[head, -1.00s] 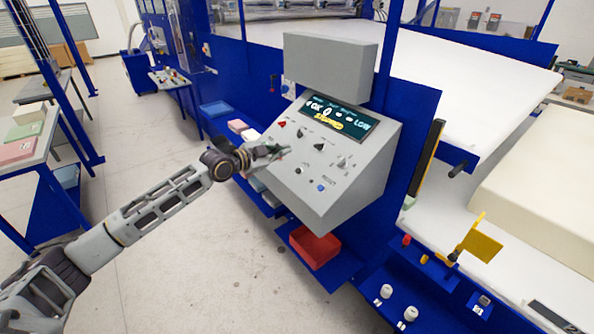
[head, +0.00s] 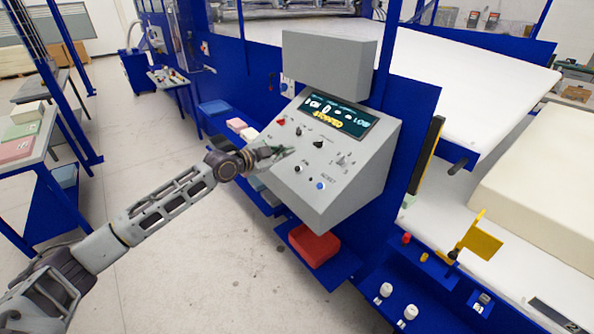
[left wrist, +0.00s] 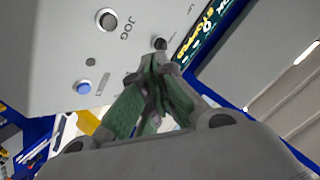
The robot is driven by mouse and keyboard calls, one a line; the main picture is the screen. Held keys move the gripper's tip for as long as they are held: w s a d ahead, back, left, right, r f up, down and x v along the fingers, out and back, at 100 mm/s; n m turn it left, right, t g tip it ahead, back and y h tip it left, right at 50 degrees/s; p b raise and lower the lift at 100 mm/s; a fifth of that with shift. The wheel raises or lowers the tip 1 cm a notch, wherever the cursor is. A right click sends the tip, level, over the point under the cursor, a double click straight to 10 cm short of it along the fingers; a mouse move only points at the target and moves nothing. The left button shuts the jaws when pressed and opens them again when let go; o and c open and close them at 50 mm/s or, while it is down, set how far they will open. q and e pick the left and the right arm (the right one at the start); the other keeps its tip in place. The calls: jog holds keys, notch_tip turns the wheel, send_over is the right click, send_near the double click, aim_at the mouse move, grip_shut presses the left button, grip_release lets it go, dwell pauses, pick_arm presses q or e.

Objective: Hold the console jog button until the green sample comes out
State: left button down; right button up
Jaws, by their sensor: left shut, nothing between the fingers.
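The grey console (head: 345,175) has a sloped face with a display (head: 338,118) that shows yellow text reading STOPPED. The black jog button (head: 297,169) is low on the face; in the left wrist view it is a dark round button (left wrist: 107,20) beside the word JOG. My left gripper (head: 288,152) is shut and empty, close in front of the face, above the jog button in the head view. In the left wrist view its fingertips (left wrist: 152,62) appear apart from the jog button. A small pale green patch (head: 408,202) shows behind the console's right side; I cannot tell whether it is the sample.
A blue button (head: 320,186) is right of the jog button, and a red knob (head: 281,122) is at the upper left. A red bin (head: 314,246) stands below the console. A side table (head: 25,150) at left holds foam blocks, one green (head: 24,131).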

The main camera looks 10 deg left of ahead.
aim_at(297, 169)
pick_arm(q)
jog(key=f, duration=0.1)
jog(key=w+f+b, duration=0.1)
jog(key=d+f, duration=0.1)
jog(key=shift+w+d+f, duration=0.1)
jog(key=shift+w+f, duration=0.15)
jog(key=shift+w, duration=0.1)
jog(key=shift+w+d+f+b, duration=0.25)
jog(key=shift+w+f+b, duration=0.05)
jog(key=shift+f+b, duration=0.3)
jog(key=shift+w+d+f+b, duration=0.25)
jog(key=shift+f+b, duration=0.25)
jog(key=shift+b, duration=0.2)
dwell(0.4)
jog(key=shift+f, duration=0.2)
jog(key=shift+w+d+f+b, duration=0.1)
jog(key=shift+w+f+b, duration=0.05)
jog(key=shift+b, duration=0.35)
